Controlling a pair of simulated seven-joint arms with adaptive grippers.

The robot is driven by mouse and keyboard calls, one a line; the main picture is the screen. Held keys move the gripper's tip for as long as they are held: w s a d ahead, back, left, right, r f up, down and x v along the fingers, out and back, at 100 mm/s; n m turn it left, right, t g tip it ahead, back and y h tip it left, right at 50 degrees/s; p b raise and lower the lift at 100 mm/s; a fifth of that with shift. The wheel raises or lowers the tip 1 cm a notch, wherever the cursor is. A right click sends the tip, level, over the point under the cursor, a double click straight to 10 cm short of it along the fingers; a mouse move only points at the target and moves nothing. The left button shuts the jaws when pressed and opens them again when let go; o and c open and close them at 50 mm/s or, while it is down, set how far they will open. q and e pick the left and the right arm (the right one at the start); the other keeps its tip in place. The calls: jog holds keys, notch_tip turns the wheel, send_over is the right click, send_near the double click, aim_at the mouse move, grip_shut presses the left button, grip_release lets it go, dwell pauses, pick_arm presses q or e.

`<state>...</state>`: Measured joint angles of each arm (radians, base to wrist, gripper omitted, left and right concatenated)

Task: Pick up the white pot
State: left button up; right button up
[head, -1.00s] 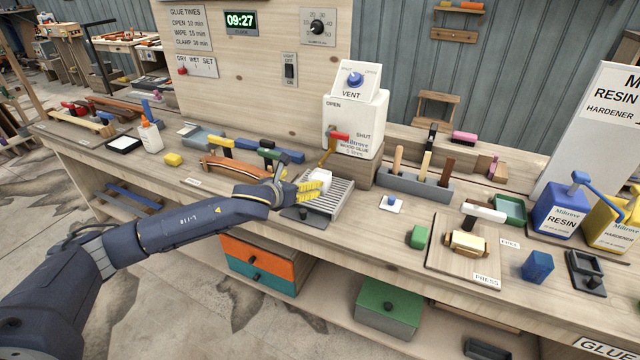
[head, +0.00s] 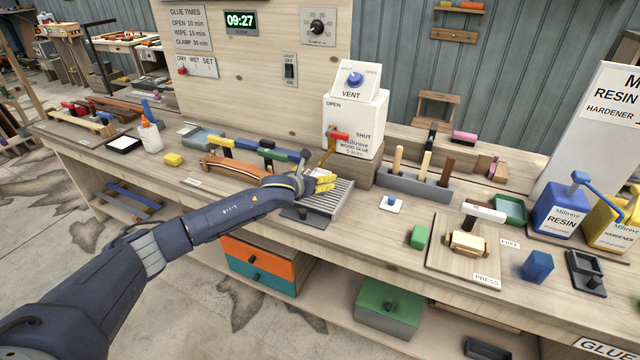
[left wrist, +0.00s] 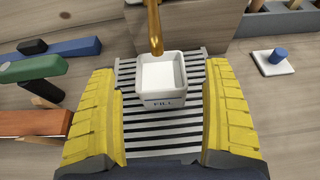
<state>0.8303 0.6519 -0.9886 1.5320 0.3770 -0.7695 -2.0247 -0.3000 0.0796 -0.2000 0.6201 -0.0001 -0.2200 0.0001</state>
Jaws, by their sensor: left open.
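The white pot (left wrist: 162,80) is a small square open-topped cup with a "FILL" label on its front. In the left wrist view it stands upright on a slatted grey grate, under a brass spout (left wrist: 155,28). My left gripper (head: 325,183) has yellow fingers and is open. Its fingers lie to the left and right of the pot in the wrist view, with gaps on both sides and nothing held. In the head view the gripper mostly hides the pot. My right gripper is not in view.
The white glue dispenser (head: 354,128) with a red lever (head: 339,136) stands just behind the grate (head: 338,200). A curved brown wood piece with clamps (head: 235,168) lies left of the gripper. A tool block (head: 415,184) and a white tile with a blue knob (head: 390,204) are to the right.

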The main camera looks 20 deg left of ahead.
aim_at(323, 173)
pick_arm(q)
jog(key=shift+x, duration=1.5)
jog(key=c, duration=1.3)
jog(key=shift+c, duration=0.6)
jog(key=shift+r, duration=0.15)
